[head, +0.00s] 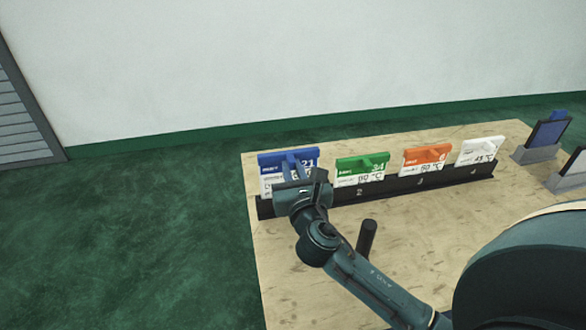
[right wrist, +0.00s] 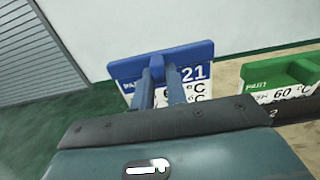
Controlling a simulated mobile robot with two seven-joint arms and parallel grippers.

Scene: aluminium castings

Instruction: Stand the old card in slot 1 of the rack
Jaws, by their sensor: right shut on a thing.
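My right gripper (right wrist: 158,82) is shut on the grip of a blue card (right wrist: 193,53) with "21" on it. In the head view the blue card (head: 270,161) is at the left end of the black rack (head: 395,187), at the slot 1 place. It is roughly upright, and its top sits higher above the rack than the other cards' tops. My right gripper (head: 291,172) covers part of its front in the head view. I cannot tell whether its lower edge is inside the slot. My left gripper is not in view.
A green card (head: 350,168), an orange card (head: 424,157) and a white card (head: 476,151) stand in slots 2, 3 and 4. A dark cylinder (head: 367,238) is in front of the rack. A grey holder (head: 536,154) with a dark blue panel stands at the right.

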